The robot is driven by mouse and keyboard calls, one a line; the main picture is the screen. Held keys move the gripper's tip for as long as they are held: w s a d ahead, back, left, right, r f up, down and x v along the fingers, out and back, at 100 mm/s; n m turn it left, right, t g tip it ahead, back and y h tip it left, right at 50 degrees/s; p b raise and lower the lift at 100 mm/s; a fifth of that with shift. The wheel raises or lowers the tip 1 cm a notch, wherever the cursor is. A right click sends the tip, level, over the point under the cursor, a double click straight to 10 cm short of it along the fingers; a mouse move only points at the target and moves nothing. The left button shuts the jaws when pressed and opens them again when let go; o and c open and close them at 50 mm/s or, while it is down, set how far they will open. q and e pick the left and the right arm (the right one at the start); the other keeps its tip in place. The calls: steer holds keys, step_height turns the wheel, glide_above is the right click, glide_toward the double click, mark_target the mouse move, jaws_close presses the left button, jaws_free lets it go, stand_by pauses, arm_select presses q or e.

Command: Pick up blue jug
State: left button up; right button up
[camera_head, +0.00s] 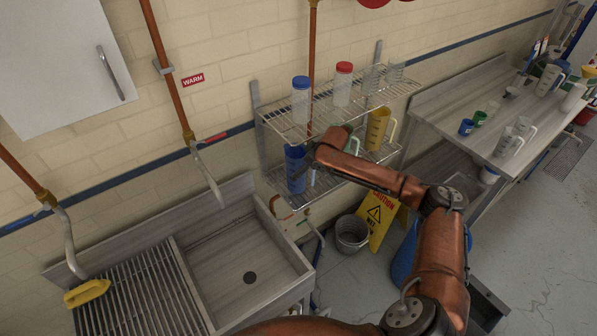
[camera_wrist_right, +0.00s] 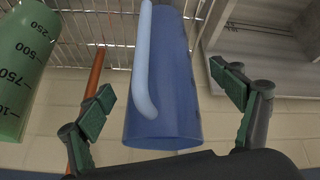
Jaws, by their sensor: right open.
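The blue jug (camera_head: 295,169) stands on the lower wire shelf at its left end in the head view. In the right wrist view the blue jug (camera_wrist_right: 172,85) fills the middle, with its pale blue handle (camera_wrist_right: 143,60) facing the camera. My right gripper (camera_wrist_right: 165,100) is open, with one green-padded finger on each side of the jug and gaps between pads and jug. In the head view my right arm reaches to the lower shelf, and its gripper (camera_head: 312,160) is partly hidden beside the jug. My left gripper is not seen.
A green jug (camera_wrist_right: 22,65) stands close beside the blue jug. A yellow jug (camera_head: 377,128) is further right on the lower shelf (camera_head: 278,180). The upper shelf (camera_head: 325,115) holds blue-lidded and red-lidded bottles. A sink (camera_head: 240,225) lies below left.

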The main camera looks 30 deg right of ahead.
steer(key=x, duration=0.3)
steer(key=shift+w+a+f, duration=0.1)
steer(key=shift+w+f, duration=0.1)
steer(key=shift+f, duration=0.1)
steer(key=shift+c, duration=0.7)
steer(key=c, duration=1.2)
steer(key=shift+o, duration=0.2)
steer(key=shift+r, duration=0.15)
